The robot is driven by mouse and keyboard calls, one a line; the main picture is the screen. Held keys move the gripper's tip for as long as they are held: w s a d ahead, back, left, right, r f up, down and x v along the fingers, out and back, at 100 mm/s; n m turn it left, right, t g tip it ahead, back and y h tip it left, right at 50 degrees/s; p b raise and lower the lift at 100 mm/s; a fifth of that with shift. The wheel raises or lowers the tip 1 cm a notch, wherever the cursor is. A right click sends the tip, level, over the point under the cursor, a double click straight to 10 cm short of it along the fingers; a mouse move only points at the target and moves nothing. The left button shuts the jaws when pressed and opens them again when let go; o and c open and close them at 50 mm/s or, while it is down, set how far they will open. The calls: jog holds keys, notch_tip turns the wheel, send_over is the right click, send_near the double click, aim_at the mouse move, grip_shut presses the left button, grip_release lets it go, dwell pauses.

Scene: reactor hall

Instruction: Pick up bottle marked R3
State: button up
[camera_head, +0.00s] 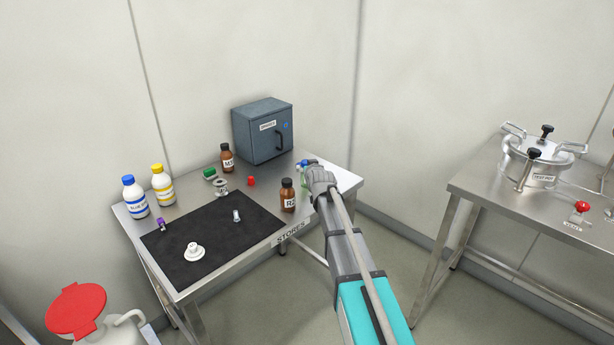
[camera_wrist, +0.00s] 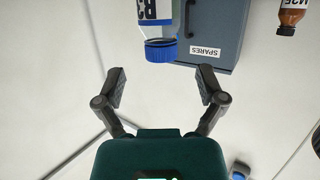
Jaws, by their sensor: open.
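The bottle marked R3 (camera_wrist: 157,22) is clear with a blue cap (camera_wrist: 161,50). In the wrist view it hangs cap-down from the top edge, which cuts off its far end. In the head view it is mostly hidden behind my gripper (camera_head: 315,175); only its blue cap (camera_head: 303,163) and a sliver of its body show, at the right end of the stores table (camera_head: 347,183). In the wrist view my gripper (camera_wrist: 161,76) is open, its fingers spread left and right of the cap's line. The bottle appears beyond the fingertips; contact is not visible.
An amber bottle (camera_head: 288,196) stands just left of my gripper. A grey spares cabinet (camera_head: 262,133) stands behind, with another amber bottle (camera_head: 227,158) beside it. White bottles (camera_head: 134,198) and a black mat (camera_head: 215,240) lie farther left. A steel bench (camera_head: 480,190) is at right.

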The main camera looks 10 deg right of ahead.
aim_at(306, 164)
jog(key=shift+b+x, duration=0.9)
jog(key=shift+x, duration=1.75)
jog(key=shift+s+f, duration=0.1)
grip_shut()
